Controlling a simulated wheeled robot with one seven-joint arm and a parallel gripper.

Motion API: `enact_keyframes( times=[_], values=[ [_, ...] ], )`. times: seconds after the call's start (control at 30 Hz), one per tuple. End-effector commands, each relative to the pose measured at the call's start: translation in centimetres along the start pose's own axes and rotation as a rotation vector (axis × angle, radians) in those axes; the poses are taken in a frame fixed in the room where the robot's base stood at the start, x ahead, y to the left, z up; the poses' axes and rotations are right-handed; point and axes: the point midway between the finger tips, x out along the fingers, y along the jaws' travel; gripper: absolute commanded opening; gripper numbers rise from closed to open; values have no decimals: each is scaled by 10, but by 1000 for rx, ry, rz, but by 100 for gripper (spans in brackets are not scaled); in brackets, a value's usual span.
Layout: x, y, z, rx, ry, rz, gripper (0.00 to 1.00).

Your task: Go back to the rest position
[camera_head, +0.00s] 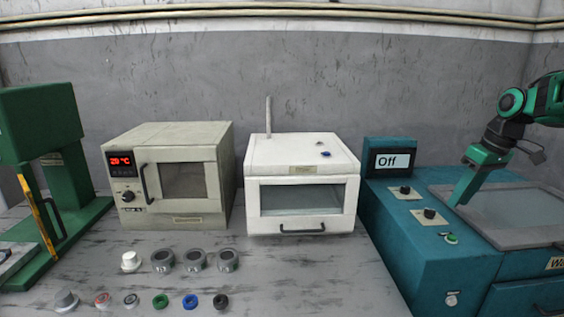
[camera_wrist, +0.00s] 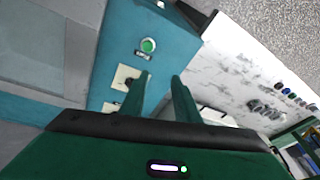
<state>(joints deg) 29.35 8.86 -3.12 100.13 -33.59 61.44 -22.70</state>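My gripper (camera_head: 456,200) is green and hangs over the teal machine (camera_head: 418,248) at the right, above its top panel with the black knobs (camera_head: 429,213). In the wrist view its two green fingers (camera_wrist: 161,76) stand apart with nothing between them. A green button (camera_wrist: 148,45) on the teal machine shows beyond the fingertips, and it also shows in the head view (camera_head: 451,239). The arm comes in from the right edge of the head view. The fingers look clear of the panel, but the exact gap cannot be told.
A display (camera_head: 393,161) reading "Off" stands on the teal machine. Several small rings and cups (camera_head: 195,261) lie on the table. Above the machines is free room.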

Motion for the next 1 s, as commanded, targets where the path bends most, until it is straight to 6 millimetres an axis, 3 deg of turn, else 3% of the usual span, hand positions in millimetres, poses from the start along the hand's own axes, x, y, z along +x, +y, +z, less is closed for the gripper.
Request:
enact_keyframes(
  times=[0.03, 0.33, 0.6, 0.7, 0.83, 1.0],
  values=[
    [-3, -16, 15, 58, -13, 11, 29],
    [0, -91, 129, 452, -93, 84, 29],
    [22, -151, 246, 766, -161, 147, 29],
    [31, -166, 278, 846, -180, 166, 29],
    [38, -176, 303, 906, -195, 180, 29],
    [40, -179, 311, 925, -201, 185, 29]
  ],
)
